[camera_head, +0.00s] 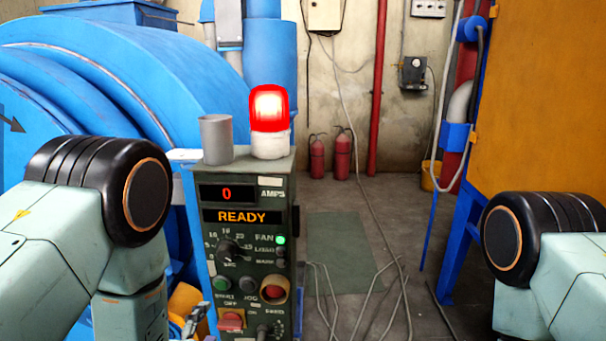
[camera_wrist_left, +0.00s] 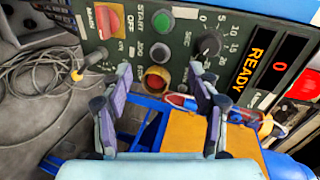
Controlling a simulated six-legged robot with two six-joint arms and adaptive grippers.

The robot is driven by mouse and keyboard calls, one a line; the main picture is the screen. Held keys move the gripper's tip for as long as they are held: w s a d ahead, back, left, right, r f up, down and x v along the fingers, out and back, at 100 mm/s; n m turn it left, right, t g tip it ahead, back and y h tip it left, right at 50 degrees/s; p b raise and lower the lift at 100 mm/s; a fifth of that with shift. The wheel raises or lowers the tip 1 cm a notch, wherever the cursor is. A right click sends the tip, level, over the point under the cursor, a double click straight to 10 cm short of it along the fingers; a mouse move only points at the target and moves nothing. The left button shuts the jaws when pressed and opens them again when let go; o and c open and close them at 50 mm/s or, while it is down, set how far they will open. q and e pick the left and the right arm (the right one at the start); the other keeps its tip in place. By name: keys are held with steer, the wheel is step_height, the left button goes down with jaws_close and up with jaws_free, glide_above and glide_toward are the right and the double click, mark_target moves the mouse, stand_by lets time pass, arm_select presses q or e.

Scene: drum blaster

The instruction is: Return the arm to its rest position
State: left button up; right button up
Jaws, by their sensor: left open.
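My left arm (camera_head: 60,240) comes in from the left in the head view. My left gripper (camera_head: 195,318) shows only in small part low beside the panel's left side. In the left wrist view the left gripper (camera_wrist_left: 161,80) has its fingers spread apart with nothing between them, in front of the control panel (camera_wrist_left: 215,75). The panel (camera_head: 245,185) shows READY, a 0 on its amps display and a lit green fan light. My right arm (camera_head: 545,255) shows at the right edge, and its gripper is out of view.
A lit red beacon (camera_head: 269,108) and a grey cylinder (camera_head: 215,138) stand on the panel box. A blue drum machine (camera_head: 90,90) fills the left. An orange panel on a blue frame (camera_head: 540,100) stands at right. Cables (camera_head: 375,290) lie on the floor. Two extinguishers (camera_head: 343,153) stand behind.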

arm_select(q)
steer(key=s+a+f+n+g, duration=0.1)
steer(key=s+f+n+g, duration=0.4)
steer(key=s, duration=0.6)
steer(key=s+a+f+n+g, duration=0.1)
steer(key=s+f+n+g, duration=0.4)
steer(key=s, duration=0.6)
steer(key=s+a+f+n+g, duration=0.1)
steer(key=s+f+n+g, duration=0.4)
steer(key=s, duration=0.6)
steer(key=shift+s+f+n+y, duration=0.15)
steer(key=shift+f+n+y, duration=0.15)
steer(key=shift+f+n, duration=0.7)
steer(key=shift+d+r, duration=0.1)
steer(key=shift+r, duration=0.2)
